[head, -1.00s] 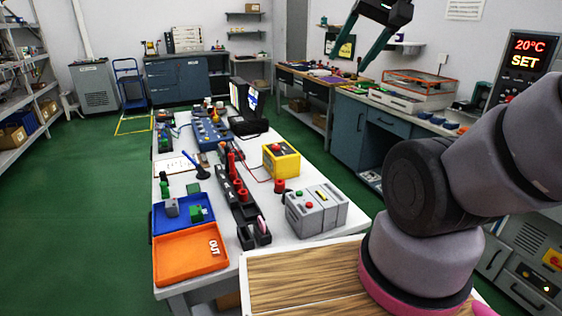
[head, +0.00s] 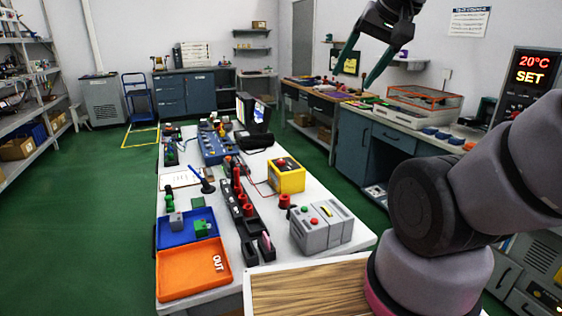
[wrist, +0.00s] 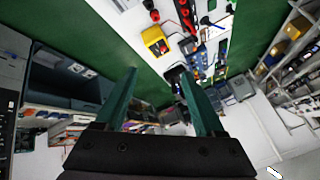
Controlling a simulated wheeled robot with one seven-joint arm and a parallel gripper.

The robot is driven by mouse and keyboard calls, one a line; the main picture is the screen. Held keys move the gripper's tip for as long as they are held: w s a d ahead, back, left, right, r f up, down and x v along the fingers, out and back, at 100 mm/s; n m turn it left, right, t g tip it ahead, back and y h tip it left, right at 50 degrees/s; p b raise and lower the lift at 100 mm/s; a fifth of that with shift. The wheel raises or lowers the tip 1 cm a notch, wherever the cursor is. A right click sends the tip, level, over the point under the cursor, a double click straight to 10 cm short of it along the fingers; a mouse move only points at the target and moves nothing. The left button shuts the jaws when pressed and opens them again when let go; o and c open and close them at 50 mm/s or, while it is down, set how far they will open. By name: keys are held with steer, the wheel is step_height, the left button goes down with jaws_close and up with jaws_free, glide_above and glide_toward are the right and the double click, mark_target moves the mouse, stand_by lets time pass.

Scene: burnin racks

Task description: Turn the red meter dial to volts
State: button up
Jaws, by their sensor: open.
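A small red and dark device (head: 237,166), possibly the red meter, lies mid-table behind the dark rack, with a red lead running from it toward the yellow box (head: 288,181). Its dial and setting are too small to read. The wrist view shows what may be the same device (wrist: 188,45) beside the yellow box (wrist: 154,41). My gripper (head: 353,80) is raised high at the upper right of the head view, well apart from the table. In the wrist view, its two green fingers (wrist: 157,72) are spread with nothing between them.
The white table (head: 331,197) holds an orange OUT tray (head: 185,278), a blue tray (head: 166,236), a dark rack with red parts (head: 248,224), a grey box with buttons (head: 322,228) and a dark monitor (head: 256,115). Green floor (head: 90,215) is free to the left.

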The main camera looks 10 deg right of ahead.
steer(key=w+f+g, duration=0.1)
steer(key=w+f, duration=0.1)
steer(key=w, duration=1)
steer(key=n+g+h, duration=0.1)
steer(key=n+h, duration=0.1)
steer(key=h, duration=0.1)
glide_above(281, 161)
steer(key=s, duration=0.5)
step_height(281, 161, down, 25)
steer(key=x, duration=0.7)
steer(key=a+x, duration=0.1)
steer(key=x, duration=0.3)
steer(key=shift+s+f, duration=0.15)
steer(key=shift+f, duration=0.1)
jaws_close()
